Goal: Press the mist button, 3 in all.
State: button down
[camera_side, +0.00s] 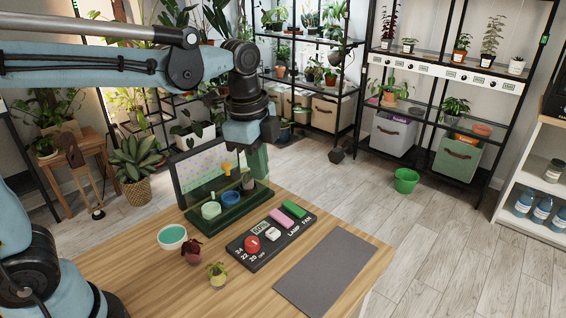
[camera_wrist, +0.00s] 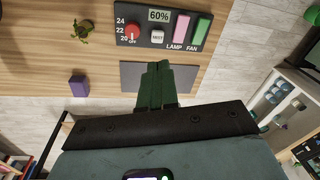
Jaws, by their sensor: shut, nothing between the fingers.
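The mist button (camera_wrist: 158,35) is a small pale square on the black control panel (camera_wrist: 146,39), below the display (camera_wrist: 159,15), which reads 60%. In the side view the mist button (camera_side: 273,233) stands between the red knob (camera_side: 252,244) and the pink lamp switch (camera_side: 278,218). My gripper (camera_wrist: 165,66) has its green fingers together and empty. In the wrist view its tips lie over the grey mat, just below the panel. In the side view my gripper (camera_side: 257,177) is raised above the bench, up and left of the panel, apart from the button.
The green fan switch (camera_side: 294,209) is at the panel's far end. A grey mat (camera_side: 332,270) lies beside the panel. A dark green tray (camera_side: 228,222) with cups, a teal bowl (camera_side: 172,236) and two small plants (camera_side: 217,274) stand close by. Space above the mat is clear.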

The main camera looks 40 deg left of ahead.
aim_at(274, 231)
jog(key=w+m, duration=0.1)
jog(key=w+d+m+g, duration=0.1)
jog(key=m, duration=0.1)
jog(key=shift+d+f+m, duration=0.15)
jog(key=shift+d+m, duration=0.15)
notch_tip(274, 231, down, 14)
dwell(0.8)
jog(key=shift+f, duration=1.05)
notch_tip(274, 231, up, 14)
jog(key=shift+r, duration=0.2)
dwell(2.7)
